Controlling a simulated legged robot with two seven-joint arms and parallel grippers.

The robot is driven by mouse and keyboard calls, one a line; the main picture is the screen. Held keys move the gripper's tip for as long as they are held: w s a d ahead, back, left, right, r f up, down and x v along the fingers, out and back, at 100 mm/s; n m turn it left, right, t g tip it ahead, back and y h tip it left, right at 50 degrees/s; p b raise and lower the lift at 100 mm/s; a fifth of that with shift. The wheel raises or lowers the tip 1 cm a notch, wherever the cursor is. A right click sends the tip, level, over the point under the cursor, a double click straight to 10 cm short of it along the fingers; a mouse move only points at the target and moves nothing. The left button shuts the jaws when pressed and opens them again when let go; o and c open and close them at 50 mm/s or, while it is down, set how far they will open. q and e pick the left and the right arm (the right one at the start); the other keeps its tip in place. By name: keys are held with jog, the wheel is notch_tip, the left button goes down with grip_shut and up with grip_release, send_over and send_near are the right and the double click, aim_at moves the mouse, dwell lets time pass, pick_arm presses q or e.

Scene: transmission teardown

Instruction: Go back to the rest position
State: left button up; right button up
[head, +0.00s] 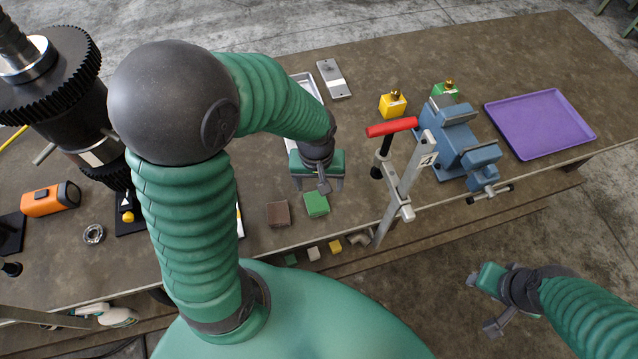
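My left arm rises from the lower left and bends over the bench. Its gripper (319,187) points down above the bench top, near the front edge. Its two fingers are spread, and I see nothing between them. A brown block (278,214) and a green block (316,204) lie just in front of it. My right gripper (481,304) is at the lower right, out past the bench's front edge over the floor. Its fingers are apart and empty. My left arm hides part of the bench and part of a pale tray (304,84).
A large geared shaft (85,110) and an orange tool (48,199) are left.

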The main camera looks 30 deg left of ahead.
pick_arm(q)
jog(key=s+d+r+m+t, duration=0.2)
jog(key=s+d+r+m, duration=0.1)
jog(key=m, duration=0.3)
notch_tip(320, 180, down, 10)
jog(key=b, duration=0.9)
jog(key=shift+a+f+b, duration=0.15)
jog(key=shift+b, duration=0.15)
jog(key=shift+s, duration=0.1)
